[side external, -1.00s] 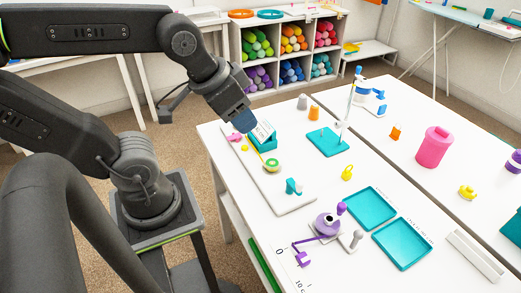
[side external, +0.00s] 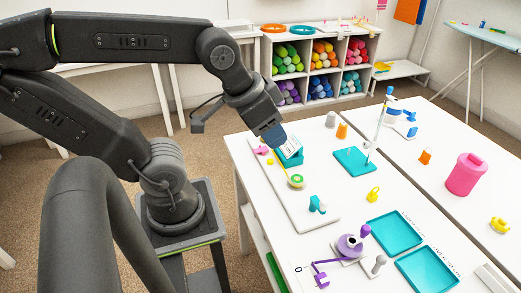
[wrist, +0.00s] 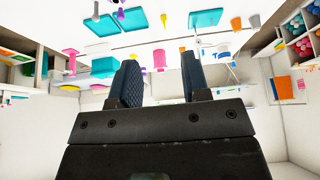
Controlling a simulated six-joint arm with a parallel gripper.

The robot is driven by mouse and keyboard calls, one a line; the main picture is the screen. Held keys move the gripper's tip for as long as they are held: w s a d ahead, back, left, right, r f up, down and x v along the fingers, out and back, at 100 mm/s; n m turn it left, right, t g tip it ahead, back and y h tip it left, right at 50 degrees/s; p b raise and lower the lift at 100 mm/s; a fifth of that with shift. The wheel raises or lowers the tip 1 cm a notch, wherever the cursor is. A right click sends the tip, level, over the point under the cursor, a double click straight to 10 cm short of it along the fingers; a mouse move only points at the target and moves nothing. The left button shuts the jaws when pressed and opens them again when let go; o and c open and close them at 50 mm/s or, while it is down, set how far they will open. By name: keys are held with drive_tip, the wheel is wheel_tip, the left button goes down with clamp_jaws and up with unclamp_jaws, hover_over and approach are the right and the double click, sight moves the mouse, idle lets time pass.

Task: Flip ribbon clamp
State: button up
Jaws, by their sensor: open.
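My gripper (side external: 275,134) is just above and left of a small teal block with a white labelled face (side external: 290,150), at the far end of a long white board (side external: 300,214). I cannot tell whether they touch. In the wrist view, the two blue fingers of my gripper (wrist: 160,66) are apart with nothing between them. A green and yellow roll (side external: 296,181) sits on the board nearer the camera. I cannot tell for sure which part is the ribbon clamp.
A pink piece (side external: 262,150) lies left of the block. A teal plate (side external: 352,162), yellow piece (side external: 373,194), purple device (side external: 349,246) and teal trays (side external: 395,232) are to the right. Grey (side external: 331,119) and orange (side external: 342,131) pieces stand behind.

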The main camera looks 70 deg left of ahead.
drive_tip(key=shift+o, duration=0.7)
drive_tip(key=shift+a, duration=0.1)
drive_tip(key=g, duration=0.6)
hover_over(254, 151)
wheel_tip(254, 151, down, 13)
wheel_tip(254, 151, down, 14)
drive_tip(key=shift+s+r, duration=0.1)
drive_tip(key=shift+c, duration=0.5)
